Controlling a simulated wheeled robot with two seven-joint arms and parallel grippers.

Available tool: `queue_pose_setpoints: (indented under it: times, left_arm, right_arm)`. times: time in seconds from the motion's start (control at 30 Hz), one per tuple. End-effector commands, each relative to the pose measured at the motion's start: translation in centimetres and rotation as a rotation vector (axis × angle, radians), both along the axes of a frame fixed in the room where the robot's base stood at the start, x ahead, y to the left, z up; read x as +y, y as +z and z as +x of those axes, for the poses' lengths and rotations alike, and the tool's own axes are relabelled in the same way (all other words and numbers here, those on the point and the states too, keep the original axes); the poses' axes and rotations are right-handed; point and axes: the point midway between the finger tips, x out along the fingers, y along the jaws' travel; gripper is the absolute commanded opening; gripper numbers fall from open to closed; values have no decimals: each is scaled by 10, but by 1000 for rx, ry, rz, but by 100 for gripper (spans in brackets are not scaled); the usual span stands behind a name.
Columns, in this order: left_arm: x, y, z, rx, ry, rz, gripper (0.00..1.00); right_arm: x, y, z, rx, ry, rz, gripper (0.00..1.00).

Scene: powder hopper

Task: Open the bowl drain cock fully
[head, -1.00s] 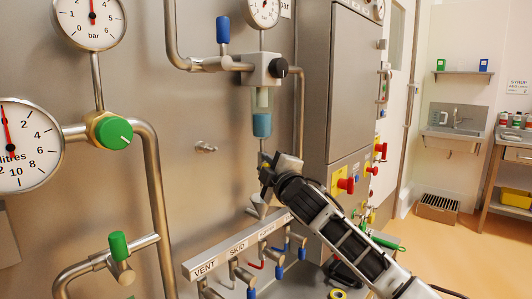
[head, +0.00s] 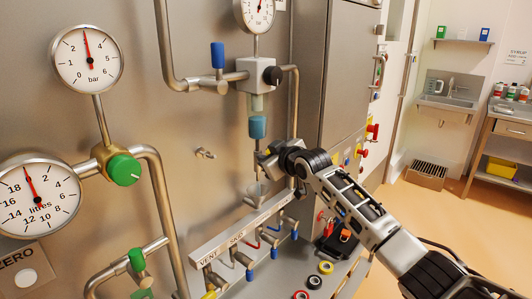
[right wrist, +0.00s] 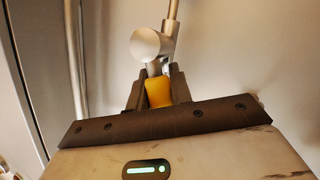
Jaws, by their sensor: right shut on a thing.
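The drain cock shows in the right wrist view as a pale metal body (right wrist: 150,45) with a yellow handle (right wrist: 158,93). My right gripper (right wrist: 158,88) is shut on that yellow handle, one finger on each side. In the head view my right gripper (head: 264,160) is just below the teal bowl (head: 257,127), above a small metal funnel (head: 257,190). It hides most of the cock there, so I cannot tell how far the cock is turned. My left gripper is out of view.
A labelled rail (head: 240,232) with several small coloured-handled valves runs below the funnel. A dark knob (head: 272,75) sits above the bowl. A steel cabinet (head: 345,80) stands close to the right of my arm. Tape rolls (head: 326,267) lie at the lower right.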

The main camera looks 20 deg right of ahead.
Motion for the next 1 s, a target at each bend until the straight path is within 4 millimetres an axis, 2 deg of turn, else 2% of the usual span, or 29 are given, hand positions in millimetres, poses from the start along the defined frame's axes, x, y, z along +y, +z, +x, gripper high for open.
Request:
queue_pose_setpoints:
  times: [0.4, 1.0]
  left_arm:
    - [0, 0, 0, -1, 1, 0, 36]
    - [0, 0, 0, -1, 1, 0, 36]
  right_arm:
    - [-7, 0, 5, 126, -2, 187, 0]
    - [-8, 0, 5, 147, 0, 221, 0]
